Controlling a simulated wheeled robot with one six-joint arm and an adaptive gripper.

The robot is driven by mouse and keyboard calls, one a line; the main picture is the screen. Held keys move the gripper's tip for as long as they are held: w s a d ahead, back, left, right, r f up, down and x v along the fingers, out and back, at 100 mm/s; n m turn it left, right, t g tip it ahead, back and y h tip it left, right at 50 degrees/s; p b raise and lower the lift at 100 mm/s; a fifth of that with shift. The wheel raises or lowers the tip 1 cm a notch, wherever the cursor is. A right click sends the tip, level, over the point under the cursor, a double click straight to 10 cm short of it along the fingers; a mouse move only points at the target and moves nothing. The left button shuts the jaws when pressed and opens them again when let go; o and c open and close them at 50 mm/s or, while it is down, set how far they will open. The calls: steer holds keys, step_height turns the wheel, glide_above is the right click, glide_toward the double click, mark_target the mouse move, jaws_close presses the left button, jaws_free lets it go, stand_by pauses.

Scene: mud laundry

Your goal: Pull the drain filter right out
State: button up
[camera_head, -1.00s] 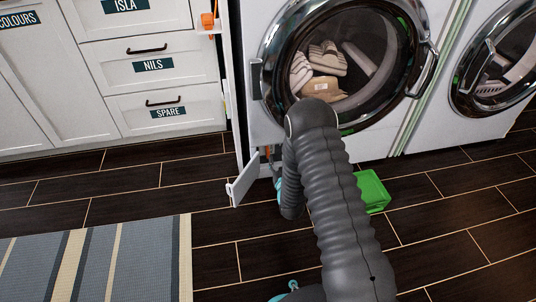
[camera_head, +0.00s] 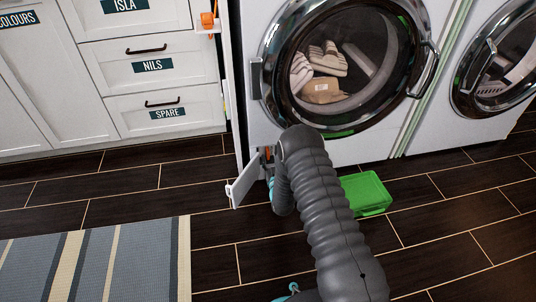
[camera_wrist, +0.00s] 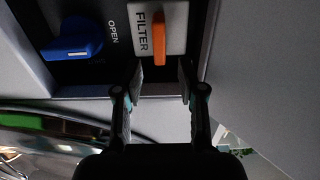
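The drain filter is a pale block labelled FILTER with an upright orange grip (camera_wrist: 160,38), seen in the wrist view inside a dark recess. A bit of orange in the open hatch at the washer's lower left also shows in the head view (camera_head: 267,153). My gripper (camera_wrist: 159,76) is open, its two fingers spread to either side of the orange grip's lower end, with visible gaps. Nothing is held. In the head view my arm hides most of the gripper and the recess. A blue knob (camera_wrist: 75,40) sits left of the filter, beside the word OPEN.
The white hatch flap (camera_head: 244,181) stands open to the left of my arm. A green tray (camera_head: 366,192) lies on the floor right of my arm. Drawers (camera_head: 162,65) stand at left; a striped rug (camera_head: 95,260) lies front left.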

mark_target(268, 153)
steer(key=shift+x, duration=2)
jaws_close()
